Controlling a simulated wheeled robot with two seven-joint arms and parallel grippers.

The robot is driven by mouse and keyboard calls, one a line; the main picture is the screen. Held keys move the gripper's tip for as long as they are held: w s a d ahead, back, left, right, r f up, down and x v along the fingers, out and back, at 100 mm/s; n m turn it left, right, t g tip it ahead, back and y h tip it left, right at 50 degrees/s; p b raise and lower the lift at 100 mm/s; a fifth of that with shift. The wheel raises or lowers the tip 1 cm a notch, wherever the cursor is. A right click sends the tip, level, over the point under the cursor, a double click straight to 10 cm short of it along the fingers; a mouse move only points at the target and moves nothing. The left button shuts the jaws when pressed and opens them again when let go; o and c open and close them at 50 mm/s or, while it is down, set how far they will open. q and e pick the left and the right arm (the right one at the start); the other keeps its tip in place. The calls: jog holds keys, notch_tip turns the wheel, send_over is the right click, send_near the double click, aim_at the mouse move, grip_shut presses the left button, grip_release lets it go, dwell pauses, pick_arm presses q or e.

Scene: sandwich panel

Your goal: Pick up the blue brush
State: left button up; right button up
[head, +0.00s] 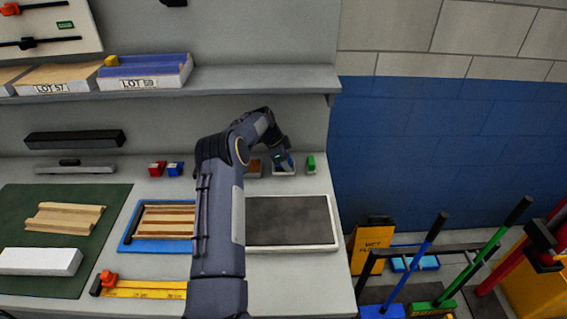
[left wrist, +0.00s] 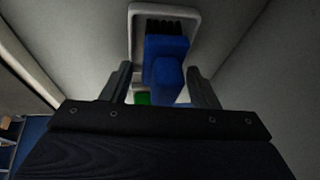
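The blue brush (left wrist: 167,65) stands in a white-rimmed tray (left wrist: 134,28) in the left wrist view, with dark bristles at its far end. In the head view it shows as a small blue patch (head: 290,161) at the back of the bench, mostly hidden by my gripper. My left gripper (head: 284,165) reaches down over it. In the left wrist view its fingers (left wrist: 162,75) are open, one on each side of the brush, with gaps visible between. My right gripper is in neither view.
A green block-like item (head: 311,164) stands just right of the gripper. Small red (head: 157,168) and blue (head: 175,169) items sit left of my arm. A shelf (head: 240,79) runs above the bench's back. A dark-topped tray (head: 335,243) lies in front.

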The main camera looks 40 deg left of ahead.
pick_arm(q)
jog(key=c, duration=0.9)
